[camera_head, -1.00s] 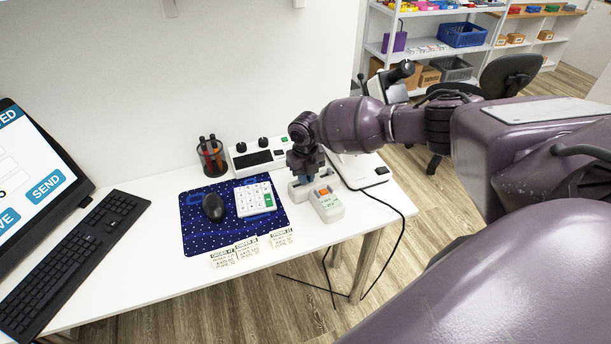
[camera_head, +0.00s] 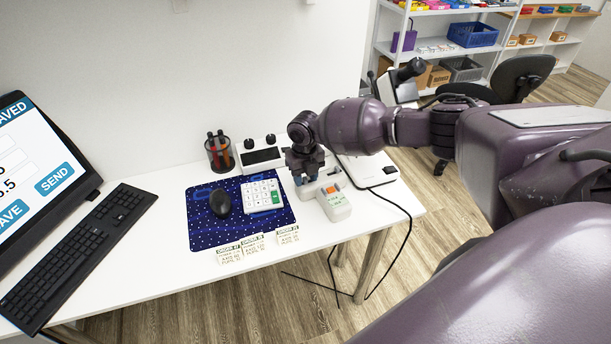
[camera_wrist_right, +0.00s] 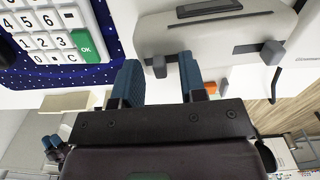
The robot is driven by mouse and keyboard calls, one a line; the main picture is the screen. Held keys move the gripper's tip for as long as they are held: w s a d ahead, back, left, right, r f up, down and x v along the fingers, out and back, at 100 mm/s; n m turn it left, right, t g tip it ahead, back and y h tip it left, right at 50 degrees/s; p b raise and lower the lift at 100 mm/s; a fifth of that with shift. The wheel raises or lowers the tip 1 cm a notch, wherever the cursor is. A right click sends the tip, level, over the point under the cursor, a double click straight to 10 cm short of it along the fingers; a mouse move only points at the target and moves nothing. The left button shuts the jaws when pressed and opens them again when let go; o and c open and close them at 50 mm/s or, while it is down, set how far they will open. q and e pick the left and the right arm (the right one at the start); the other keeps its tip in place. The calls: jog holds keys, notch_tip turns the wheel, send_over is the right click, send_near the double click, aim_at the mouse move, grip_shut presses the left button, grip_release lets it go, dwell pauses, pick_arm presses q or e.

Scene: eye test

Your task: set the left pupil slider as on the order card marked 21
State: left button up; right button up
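A pale slider box (camera_wrist_right: 215,32) with slots and two grey knobs lies under my right gripper. In the wrist view one knob (camera_wrist_right: 159,66) is between the blue fingers, with a gap on each side; the other knob (camera_wrist_right: 272,53) is further right. My right gripper (camera_wrist_right: 160,80) is open; in the head view it (camera_head: 304,180) hides much of the slider box (camera_head: 309,189). Which knob is the left pupil's I cannot tell. Three order cards stand at the table's front: left (camera_head: 229,254), middle (camera_head: 254,246), right (camera_head: 288,235). The right one seems marked 21; its values are too small to read.
A handset with an orange button (camera_head: 335,206) stands close beside the box. A calculator (camera_head: 262,193) and mouse (camera_head: 220,203) are on a blue mat (camera_head: 205,236). A pen cup (camera_head: 219,153), a knob console (camera_head: 262,157) and a keyboard (camera_head: 75,252) are also on the table.

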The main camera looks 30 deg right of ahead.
aim_at(305, 178)
notch_tip(305, 178, up, 11)
jog(key=shift+p, duration=0.45)
jog(key=shift+f, duration=0.1)
dwell(0.6)
